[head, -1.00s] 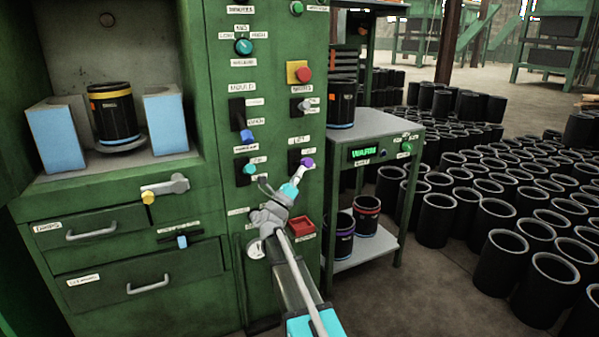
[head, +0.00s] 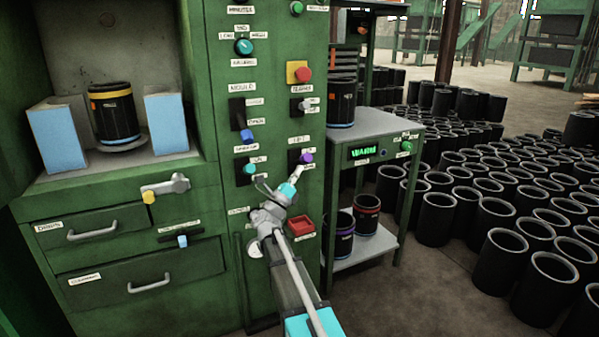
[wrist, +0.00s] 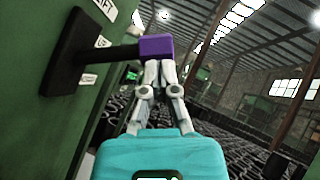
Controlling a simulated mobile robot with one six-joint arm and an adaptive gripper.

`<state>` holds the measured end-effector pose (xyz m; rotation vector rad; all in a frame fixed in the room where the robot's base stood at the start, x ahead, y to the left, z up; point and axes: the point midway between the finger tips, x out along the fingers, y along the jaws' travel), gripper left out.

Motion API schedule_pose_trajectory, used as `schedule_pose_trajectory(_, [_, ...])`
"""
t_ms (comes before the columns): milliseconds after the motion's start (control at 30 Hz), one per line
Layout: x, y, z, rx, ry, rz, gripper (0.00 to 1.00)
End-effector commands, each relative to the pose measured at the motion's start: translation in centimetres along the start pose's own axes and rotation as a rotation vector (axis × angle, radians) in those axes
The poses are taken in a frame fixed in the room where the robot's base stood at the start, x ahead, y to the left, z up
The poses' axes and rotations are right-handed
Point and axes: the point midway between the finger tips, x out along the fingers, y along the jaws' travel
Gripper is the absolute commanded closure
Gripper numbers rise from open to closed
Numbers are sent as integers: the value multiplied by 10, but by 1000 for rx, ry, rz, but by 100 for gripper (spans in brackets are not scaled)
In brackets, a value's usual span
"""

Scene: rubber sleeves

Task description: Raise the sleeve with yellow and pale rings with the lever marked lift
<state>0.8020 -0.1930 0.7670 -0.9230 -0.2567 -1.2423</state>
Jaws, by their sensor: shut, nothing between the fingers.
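The sleeve with yellow and pale rings (head: 114,115) is black and upright. It stands on a small round support between two pale blue blocks in the open cabinet chamber. The lift lever (wrist: 125,52) has a purple knob (head: 306,158) and sticks out of a dark slot plate on the green panel, under the lift label. My gripper (head: 298,173) is shut and empty. In the wrist view its fingertips (wrist: 162,68) are right under the purple knob, seemingly touching its underside.
A mould lever with a blue knob (head: 247,135), a teal-knobbed lever (head: 250,168) and a red button (head: 304,74) are close by on the panel. A side table (head: 385,128) and many black sleeves stand to the right.

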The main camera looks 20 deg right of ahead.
Motion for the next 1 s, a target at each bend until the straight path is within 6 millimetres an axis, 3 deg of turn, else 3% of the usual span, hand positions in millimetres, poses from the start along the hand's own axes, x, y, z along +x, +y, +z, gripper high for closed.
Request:
schedule_pose_trajectory(700, [-96,-1,-2,1,0,1,100])
schedule_pose_trajectory(1000, [-120,-3,-1,0,1,0,100])
